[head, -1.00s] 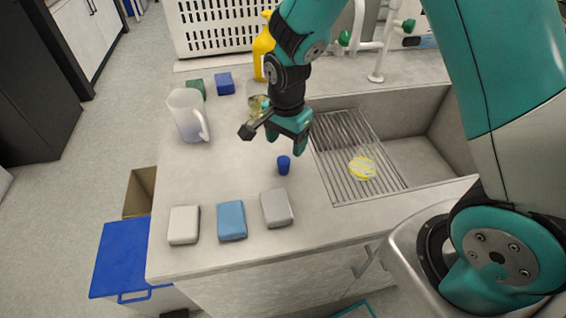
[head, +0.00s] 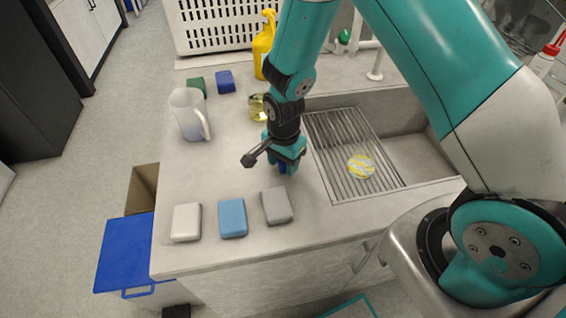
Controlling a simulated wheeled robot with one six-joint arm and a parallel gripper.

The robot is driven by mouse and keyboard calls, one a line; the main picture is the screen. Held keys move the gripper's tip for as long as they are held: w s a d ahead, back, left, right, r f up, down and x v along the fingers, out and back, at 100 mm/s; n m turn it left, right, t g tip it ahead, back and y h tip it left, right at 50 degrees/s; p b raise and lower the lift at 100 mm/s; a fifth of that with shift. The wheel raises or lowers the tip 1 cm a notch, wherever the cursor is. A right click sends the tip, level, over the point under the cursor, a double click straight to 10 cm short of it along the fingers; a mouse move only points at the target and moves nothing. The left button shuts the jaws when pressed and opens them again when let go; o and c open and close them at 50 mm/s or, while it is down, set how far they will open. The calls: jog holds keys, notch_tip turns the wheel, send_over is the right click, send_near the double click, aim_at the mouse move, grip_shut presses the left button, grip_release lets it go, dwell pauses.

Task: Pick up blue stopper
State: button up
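The blue stopper (head: 282,168) stands on the grey counter (head: 235,174), left of the sink rack. My teal gripper (head: 285,165) points down over it, with its fingers around the stopper's sides. Only a small blue patch shows between the fingers; the rest of the stopper is hidden. I cannot tell whether the fingers press on it.
A white, a blue and a grey block (head: 277,205) lie in front of the gripper. A translucent jug (head: 188,114) stands to the left. A wire rack (head: 345,150) with a yellow sponge (head: 361,167) is to the right. A yellow spray bottle (head: 263,45) stands behind.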

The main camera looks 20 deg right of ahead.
jog(key=c, duration=0.6)
jog(key=shift+r, duration=0.15)
